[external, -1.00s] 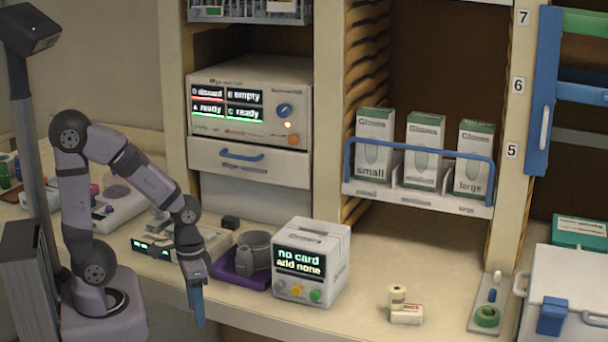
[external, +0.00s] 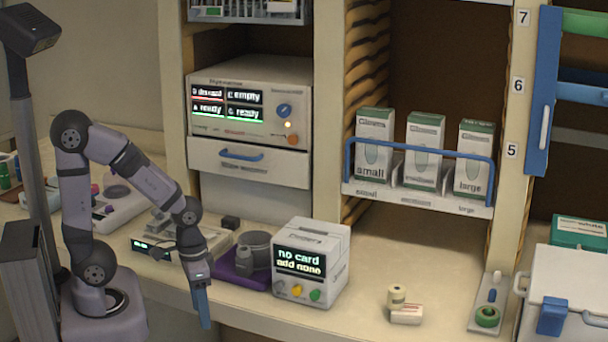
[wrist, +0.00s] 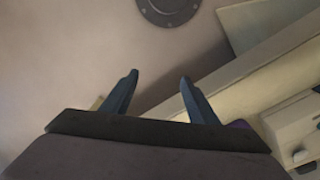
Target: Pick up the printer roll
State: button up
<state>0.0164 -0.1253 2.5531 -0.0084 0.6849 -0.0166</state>
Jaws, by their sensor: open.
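A small cream roll (external: 397,296), which looks like the printer roll, stands on the counter at the front right. My gripper (external: 205,318) points down at the counter's front edge, well to the left of the roll. In the wrist view my gripper (wrist: 158,78) has its two blue fingers apart with nothing between them. The roll is not in the wrist view.
A white device reading "no card add none" (external: 312,262) stands between my gripper and the roll. A purple tray with grey containers (external: 232,274) is behind my gripper. A tray with green tape (external: 477,322) lies right of the roll.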

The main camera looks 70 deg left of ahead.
jog(key=w+d+t+h+b, duration=0.15)
jog(key=w+d+t, duration=0.45)
jog(key=w+d, duration=0.95)
jog(key=w+r+t+b, duration=0.1)
jog(key=w+t, duration=0.2)
jog(key=w, duration=0.2)
jog(key=w+r+t+b, duration=0.2)
jog(key=w+t, duration=0.2)
jog(key=w, duration=0.2)
jog(key=w+r+t+y+b, duration=0.1)
jog(key=w+t, duration=0.3)
jog(key=w, duration=0.2)
jog(key=shift+w+r+b, duration=0.15)
jog(key=shift+w+b, duration=0.05)
jog(key=shift+b, duration=0.1)
jog(key=shift+w+f+y, duration=0.1)
jog(key=shift+f+y, duration=0.1)
jog(key=shift+y, duration=0.05)
jog(key=shift+r+t, duration=0.1)
jog(key=shift+t, duration=0.2)
